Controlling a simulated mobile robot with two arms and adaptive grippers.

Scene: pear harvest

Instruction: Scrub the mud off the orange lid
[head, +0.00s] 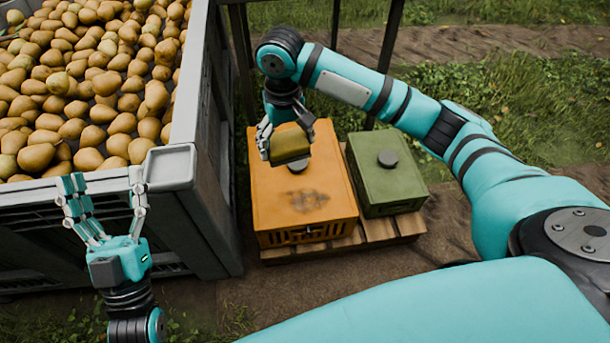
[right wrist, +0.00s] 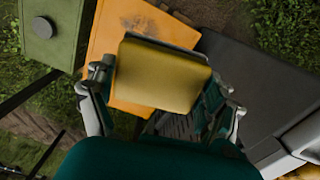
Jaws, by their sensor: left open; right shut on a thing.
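The orange lid (head: 322,190) tops a box on a wooden pallet in the middle of the head view. A dark mud smear (head: 311,201) lies on its near part, and the smear also shows in the right wrist view (right wrist: 141,22). I cannot tell if the sponge touches the lid. The sponge (right wrist: 160,76) fills the middle of the right wrist view. My left gripper (head: 104,190) is open and empty at the left, by the bin's near side.
A large grey bin (head: 170,168) full of pears (head: 85,80) stands at the left. A green box (head: 386,175) with a dark knob sits right of the orange one on the pallet (head: 410,228). A dark frame post stands behind. Bare soil lies in front.

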